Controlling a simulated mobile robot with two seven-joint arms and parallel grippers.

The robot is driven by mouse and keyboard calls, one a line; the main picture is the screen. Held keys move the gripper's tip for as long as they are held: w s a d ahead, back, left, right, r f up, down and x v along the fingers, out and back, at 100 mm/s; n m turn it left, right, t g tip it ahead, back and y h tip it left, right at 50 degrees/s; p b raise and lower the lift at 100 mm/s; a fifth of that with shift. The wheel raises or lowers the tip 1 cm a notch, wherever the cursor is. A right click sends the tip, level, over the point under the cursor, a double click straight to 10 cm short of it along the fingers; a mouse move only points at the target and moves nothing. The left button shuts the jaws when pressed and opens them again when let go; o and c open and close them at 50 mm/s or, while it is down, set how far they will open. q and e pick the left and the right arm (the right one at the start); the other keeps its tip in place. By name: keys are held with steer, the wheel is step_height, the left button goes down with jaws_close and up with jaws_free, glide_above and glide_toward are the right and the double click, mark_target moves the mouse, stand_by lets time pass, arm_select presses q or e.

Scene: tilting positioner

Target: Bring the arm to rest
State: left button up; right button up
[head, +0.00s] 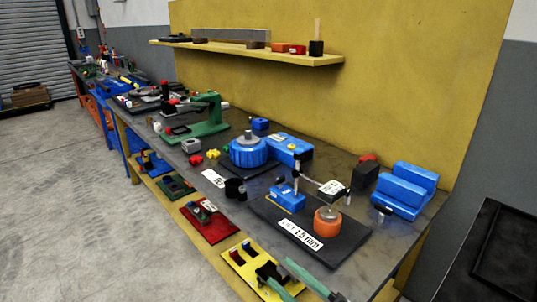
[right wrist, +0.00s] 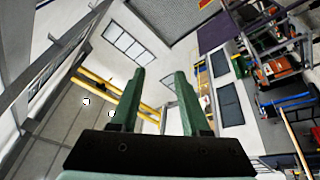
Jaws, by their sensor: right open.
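My right gripper (head: 277,271) shows at the bottom of the head view, its green fingers reaching in over or in front of the yellow board (head: 238,277) at the bench's front. In the right wrist view the two green fingers (right wrist: 154,100) stand apart with nothing between them. An orange round unit (head: 328,221) with a grey top sits on a dark plate (head: 345,245) labelled "15 mm". A thin post with a small arm and white tag (head: 331,187) stands behind it. My left gripper is not in view.
The grey bench holds a blue round unit (head: 248,152), a green press-like tool (head: 208,115) and blue blocks (head: 405,190). A wall shelf (head: 240,51) hangs behind. Coloured boards, including a red one (head: 208,225), lie on a lower shelf in front. The concrete floor at left is clear.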

steer(key=d+f+m+t+h, duration=0.3)
steer(key=d+f+m+h, duration=0.4)
steer(key=f+m+h, duration=0.25)
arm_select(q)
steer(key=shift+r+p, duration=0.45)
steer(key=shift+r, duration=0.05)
arm_select(e)
steer(key=s+d+f+m+g+h, duration=0.2)
steer(key=s+d+f+m+g, duration=0.1)
steer(key=s+f, duration=0.5)
steer(key=s+d+f+m+g+h, duration=0.3)
steer(key=s+f, duration=0.4)
steer(key=f, duration=0.4)
steer(key=shift+s+f+m+g, duration=0.2)
steer(key=shift+s+m+g, duration=0.15)
steer(key=shift+m+g, duration=0.4)
